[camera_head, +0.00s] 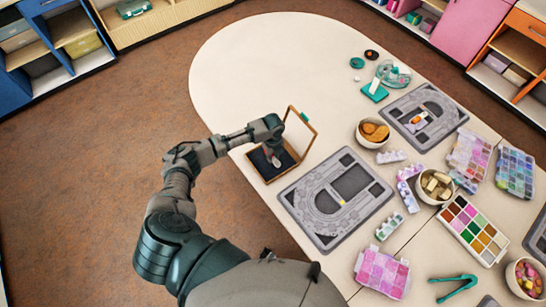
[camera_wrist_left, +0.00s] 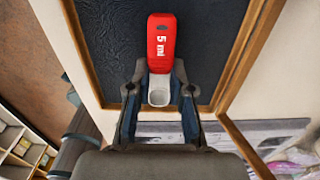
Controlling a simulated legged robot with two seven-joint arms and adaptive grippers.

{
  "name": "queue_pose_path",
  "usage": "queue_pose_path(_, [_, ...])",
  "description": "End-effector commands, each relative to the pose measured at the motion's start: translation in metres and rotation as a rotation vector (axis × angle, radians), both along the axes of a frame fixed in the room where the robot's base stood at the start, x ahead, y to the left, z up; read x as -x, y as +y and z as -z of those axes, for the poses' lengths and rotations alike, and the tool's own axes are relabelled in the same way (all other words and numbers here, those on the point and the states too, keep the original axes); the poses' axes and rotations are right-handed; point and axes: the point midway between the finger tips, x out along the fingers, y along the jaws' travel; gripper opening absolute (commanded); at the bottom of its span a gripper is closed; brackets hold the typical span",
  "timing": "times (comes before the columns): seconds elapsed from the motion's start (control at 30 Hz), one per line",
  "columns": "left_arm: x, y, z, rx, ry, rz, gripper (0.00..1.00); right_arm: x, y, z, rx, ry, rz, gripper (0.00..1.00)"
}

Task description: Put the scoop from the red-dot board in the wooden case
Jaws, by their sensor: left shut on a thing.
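The scoop (camera_wrist_left: 161,42) has a red handle marked "5 ml" and a pale bowl end. My left gripper (camera_wrist_left: 159,93) is shut on it near the bowl. In the head view, my left gripper (camera_head: 272,149) is over the open wooden case (camera_head: 267,181), with its lid up. In the left wrist view, the case's wooden rim (camera_wrist_left: 243,62) frames a dark lining below the scoop. I cannot tell whether the scoop touches the lining. My right gripper is out of view.
A grey board (camera_head: 312,228) lies right of the case, and a second grey board (camera_head: 402,103) lies farther back. I cannot make out a red dot on either. Bowls, bead boxes and a paint palette (camera_head: 474,229) crowd the right side. The table's far left end is clear.

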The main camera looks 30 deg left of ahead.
Motion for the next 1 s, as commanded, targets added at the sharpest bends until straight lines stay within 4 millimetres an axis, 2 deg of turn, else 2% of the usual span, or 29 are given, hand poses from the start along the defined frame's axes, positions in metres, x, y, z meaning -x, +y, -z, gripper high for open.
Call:
queue_pose_path(0.07, [0.000,0.000,0.007,-0.001,0.000,0.000,0.00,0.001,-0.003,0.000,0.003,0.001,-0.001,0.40])
queue_pose_path(0.27, [0.000,0.000,0.007,-0.001,-0.002,0.000,0.00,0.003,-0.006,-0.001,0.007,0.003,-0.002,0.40])
queue_pose_path(0.3, [0.000,0.000,0.007,0.000,-0.001,0.000,0.31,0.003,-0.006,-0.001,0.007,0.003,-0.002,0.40])
queue_pose_path(0.37, [0.000,0.000,0.007,-0.001,0.000,0.000,0.46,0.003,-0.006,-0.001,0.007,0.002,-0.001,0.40])
queue_pose_path(0.73, [0.000,-0.001,0.001,-0.001,-0.002,0.000,0.46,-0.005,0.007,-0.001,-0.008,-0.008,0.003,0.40])
queue_pose_path(0.87, [-0.001,0.000,-0.018,-0.001,-0.004,0.000,0.46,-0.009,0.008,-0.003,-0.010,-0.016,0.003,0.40])
queue_pose_path(1.0, [-0.001,0.000,-0.051,-0.001,-0.006,0.001,0.46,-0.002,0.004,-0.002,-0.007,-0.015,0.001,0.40])
